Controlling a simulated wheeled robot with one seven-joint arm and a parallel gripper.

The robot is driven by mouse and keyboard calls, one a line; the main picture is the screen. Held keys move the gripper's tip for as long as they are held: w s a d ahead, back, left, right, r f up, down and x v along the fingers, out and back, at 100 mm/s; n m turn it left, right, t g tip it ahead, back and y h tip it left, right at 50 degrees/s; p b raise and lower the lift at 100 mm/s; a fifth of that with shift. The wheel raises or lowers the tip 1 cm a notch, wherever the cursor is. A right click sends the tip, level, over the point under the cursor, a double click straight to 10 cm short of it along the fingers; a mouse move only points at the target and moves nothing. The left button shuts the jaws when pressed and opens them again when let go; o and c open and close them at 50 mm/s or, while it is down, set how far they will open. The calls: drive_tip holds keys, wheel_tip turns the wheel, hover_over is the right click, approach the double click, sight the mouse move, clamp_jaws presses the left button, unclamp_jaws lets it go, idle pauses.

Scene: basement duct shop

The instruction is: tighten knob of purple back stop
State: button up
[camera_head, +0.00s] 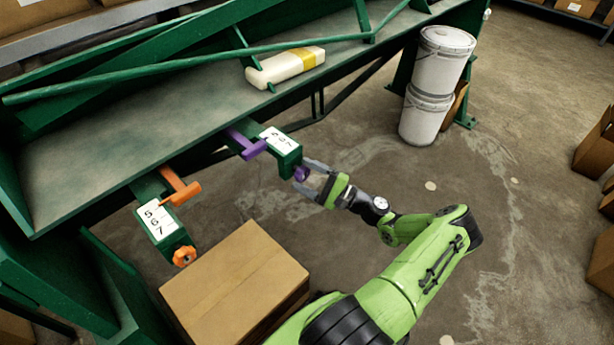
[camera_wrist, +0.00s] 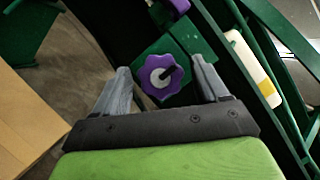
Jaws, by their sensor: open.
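The purple back stop (camera_head: 247,145) is a T-shaped piece on a green bracket with a white number plate (camera_head: 279,141) at the bench's front edge. Its purple knob (camera_head: 301,173) is on the bracket's front end. In the wrist view the lobed knob (camera_wrist: 161,76) has a grey centre with a dark slot or pin and lies between my fingers. My gripper (camera_head: 311,174) is open, with one finger on each side of the knob. In the wrist view the fingers of my gripper (camera_wrist: 163,84) stand apart from the knob, with a gap on both sides.
An orange back stop (camera_head: 180,188) with an orange knob (camera_head: 184,255) sits to the left. A cardboard box (camera_head: 235,283) stands below, left of my arm. White buckets (camera_head: 430,95) stand at the right. A cream bottle with a yellow band (camera_head: 285,66) lies on the bench.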

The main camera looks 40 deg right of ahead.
drive_tip(key=v, duration=1.5)
drive_tip(key=shift+s+d+f, duration=0.15)
drive_tip(key=shift+s, duration=0.15)
